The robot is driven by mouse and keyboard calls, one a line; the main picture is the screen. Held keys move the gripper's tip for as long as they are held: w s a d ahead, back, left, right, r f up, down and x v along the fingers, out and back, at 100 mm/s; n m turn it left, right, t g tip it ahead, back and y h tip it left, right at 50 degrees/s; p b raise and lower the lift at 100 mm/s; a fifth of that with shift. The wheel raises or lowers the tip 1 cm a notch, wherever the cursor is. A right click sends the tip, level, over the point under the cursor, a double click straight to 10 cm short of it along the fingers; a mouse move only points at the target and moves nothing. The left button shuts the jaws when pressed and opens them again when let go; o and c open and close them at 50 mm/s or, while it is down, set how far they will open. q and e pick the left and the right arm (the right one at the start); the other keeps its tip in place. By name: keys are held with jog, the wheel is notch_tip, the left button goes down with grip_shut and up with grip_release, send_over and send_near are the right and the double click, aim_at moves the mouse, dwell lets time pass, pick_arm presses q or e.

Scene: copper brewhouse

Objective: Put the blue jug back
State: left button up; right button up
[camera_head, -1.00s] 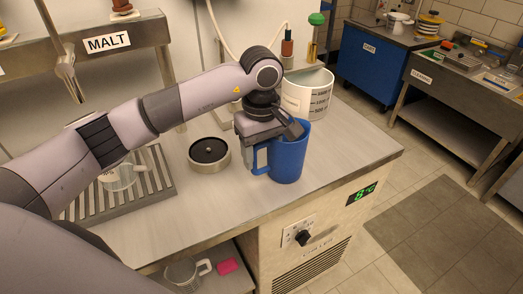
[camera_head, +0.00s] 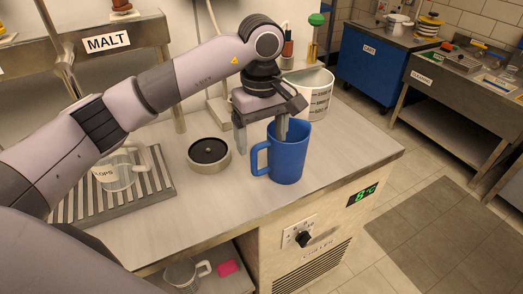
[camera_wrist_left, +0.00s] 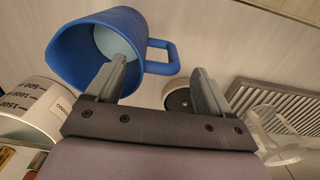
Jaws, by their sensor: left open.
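The blue jug (camera_head: 289,158) stands upright on the counter (camera_head: 225,205), its handle towards the left. My left gripper (camera_head: 262,138) is open and points down over the jug's handle side. One finger is at the jug's rim and the other is left of the handle. In the left wrist view the jug (camera_wrist_left: 92,50) shows its open mouth, with one finger overlapping it. The handle lies between the fingers (camera_wrist_left: 158,85); I cannot tell whether they touch it. My right gripper is not in view.
A round metal dish with a black centre (camera_head: 209,168) is left of the jug. A clear labelled jug (camera_head: 118,175) stands on a slatted rack (camera_head: 165,190). A white measuring jug (camera_head: 318,97) stands behind. The counter's front is clear.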

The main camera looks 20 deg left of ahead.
pick_arm(q)
notch_tip(320, 180, up, 7)
jog(key=shift+r, duration=0.1)
jog(key=shift+s, duration=0.1)
dwell(0.7)
